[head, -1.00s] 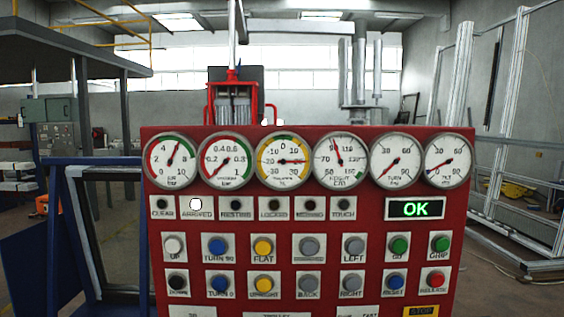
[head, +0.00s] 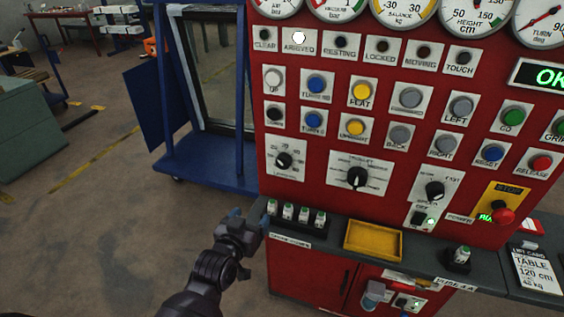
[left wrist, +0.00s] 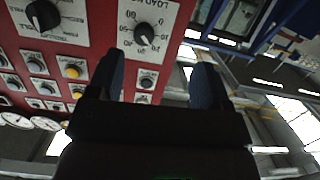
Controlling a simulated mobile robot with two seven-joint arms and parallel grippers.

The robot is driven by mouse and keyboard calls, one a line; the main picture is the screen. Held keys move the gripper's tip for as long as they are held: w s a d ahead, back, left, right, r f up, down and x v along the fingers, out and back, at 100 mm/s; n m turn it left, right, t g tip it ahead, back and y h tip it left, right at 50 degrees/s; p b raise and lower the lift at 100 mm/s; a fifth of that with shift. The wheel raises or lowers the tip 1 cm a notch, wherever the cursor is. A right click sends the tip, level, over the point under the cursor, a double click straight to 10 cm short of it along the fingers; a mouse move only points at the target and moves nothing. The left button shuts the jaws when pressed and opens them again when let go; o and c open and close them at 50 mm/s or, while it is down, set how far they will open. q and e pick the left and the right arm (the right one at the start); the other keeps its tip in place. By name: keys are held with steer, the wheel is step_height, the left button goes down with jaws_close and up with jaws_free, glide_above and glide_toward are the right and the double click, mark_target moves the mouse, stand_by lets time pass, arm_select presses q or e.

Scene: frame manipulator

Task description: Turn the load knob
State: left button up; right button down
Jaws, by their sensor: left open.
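The load knob (head: 284,160) is a black round knob on a white dial plate at the lower left of the red panel. In the left wrist view, which is upside down, the load knob (left wrist: 144,34) shows beyond the fingers, on a plate lettered LOAD. My left gripper (head: 250,214) is open and empty, low at the panel's left edge, below the knob and apart from it. In the left wrist view the two blue-padded fingers of my left gripper (left wrist: 160,85) stand wide apart, with nothing between them. My right gripper is not in view.
Another black knob (head: 356,177) sits right of the load knob. A grey ledge (head: 335,232) below carries several small green-topped items and a yellow tray (head: 373,240). A red stop button (head: 502,215) is at the right. A blue frame cart (head: 205,165) stands left of the panel.

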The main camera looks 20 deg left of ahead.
arm_select(q)
steer(key=t, duration=0.2)
glide_toward(282, 163)
steer(key=s, duration=0.2)
steer(key=shift+m, duration=0.3)
steer(key=w, duration=1.1)
steer(key=shift+d, duration=0.15)
steer(key=shift+w, duration=0.15)
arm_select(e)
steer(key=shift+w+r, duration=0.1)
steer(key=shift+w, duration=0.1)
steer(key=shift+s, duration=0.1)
